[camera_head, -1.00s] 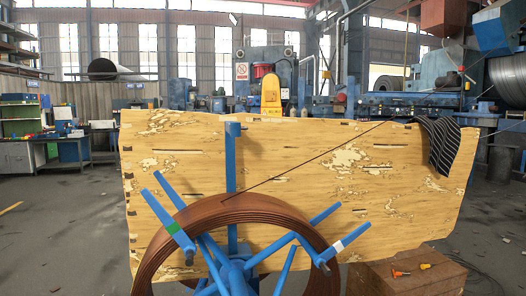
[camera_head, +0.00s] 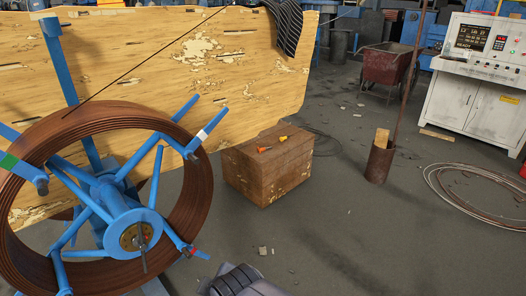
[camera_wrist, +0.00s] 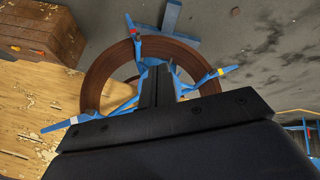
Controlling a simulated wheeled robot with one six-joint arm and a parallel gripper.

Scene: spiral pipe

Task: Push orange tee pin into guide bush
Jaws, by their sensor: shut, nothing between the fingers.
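Two small pins lie on top of a brown wooden box in the head view: a red-orange one (camera_head: 264,149) and a yellow-orange one (camera_head: 283,138). They are too small to make out a tee shape. A blue spoked reel (camera_head: 125,215) carries a brown coil (camera_head: 200,190). Its spokes have green, white and red bands. I cannot tell which part is the guide bush. My gripper (camera_wrist: 158,72) shows in the wrist view, its black fingers shut and empty, in line with the reel. It does not touch either pin.
The wooden box (camera_head: 268,180) stands right of the reel; it also shows in the wrist view (camera_wrist: 42,32). A large wooden panel (camera_head: 150,50) stands behind. A rusty pipe stub (camera_head: 379,162) and white control console (camera_head: 480,85) are farther right. Floor right of the box is open.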

